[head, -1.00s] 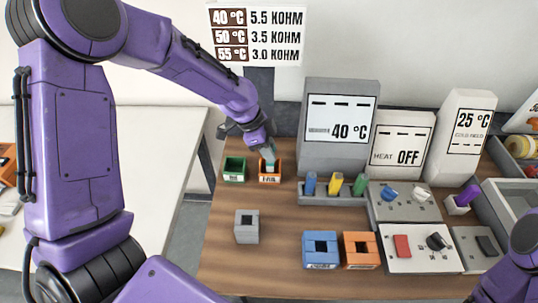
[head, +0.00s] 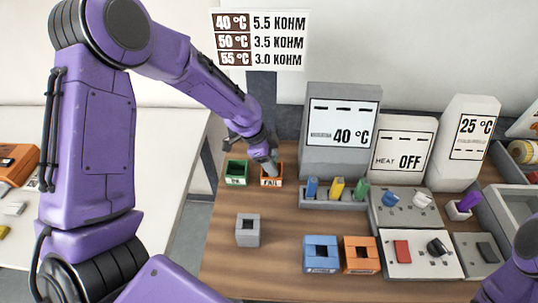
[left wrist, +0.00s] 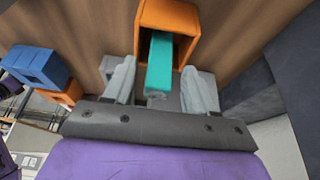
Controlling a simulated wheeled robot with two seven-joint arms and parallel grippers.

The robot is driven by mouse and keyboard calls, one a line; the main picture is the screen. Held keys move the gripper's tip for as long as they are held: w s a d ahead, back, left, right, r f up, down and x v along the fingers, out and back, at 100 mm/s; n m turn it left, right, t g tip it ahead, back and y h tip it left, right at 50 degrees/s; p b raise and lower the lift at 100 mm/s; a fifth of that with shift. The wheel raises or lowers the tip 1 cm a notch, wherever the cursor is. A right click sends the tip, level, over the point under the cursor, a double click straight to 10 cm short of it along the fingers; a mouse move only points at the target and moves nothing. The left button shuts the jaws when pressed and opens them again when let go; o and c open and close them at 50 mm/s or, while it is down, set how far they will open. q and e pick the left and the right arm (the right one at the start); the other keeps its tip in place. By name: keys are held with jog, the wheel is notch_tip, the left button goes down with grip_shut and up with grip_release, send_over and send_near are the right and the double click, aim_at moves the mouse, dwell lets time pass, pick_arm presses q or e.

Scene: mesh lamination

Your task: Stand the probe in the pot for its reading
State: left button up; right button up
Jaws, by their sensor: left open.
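My left gripper (head: 268,158) is open at the orange box marked FAIL (head: 271,181). In the left wrist view its fingers (left wrist: 160,88) stand apart on both sides of a teal bar (left wrist: 160,62), which reaches into the orange box (left wrist: 170,15). A purple piece (head: 468,201), which may be the probe, leans in a small grey holder at the right. A grey block with a square hole (head: 248,238), a blue one (head: 320,262) and an orange one (head: 361,263) stand on the table; I cannot tell which is the pot. My right gripper is out of view.
A green box (head: 236,180) stands beside the FAIL box. A display reads 40 °C (head: 343,130), another HEAT OFF (head: 400,160), another 25 °C (head: 474,135). A grey rack (head: 330,203) holds blue, yellow and green pieces. Wood around the grey block is clear.

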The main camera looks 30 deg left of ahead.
pick_arm(q)
jog(key=b+v, duration=0.1)
jog(key=v, duration=1.1)
jog(key=shift+r, duration=0.1)
dwell(2.0)
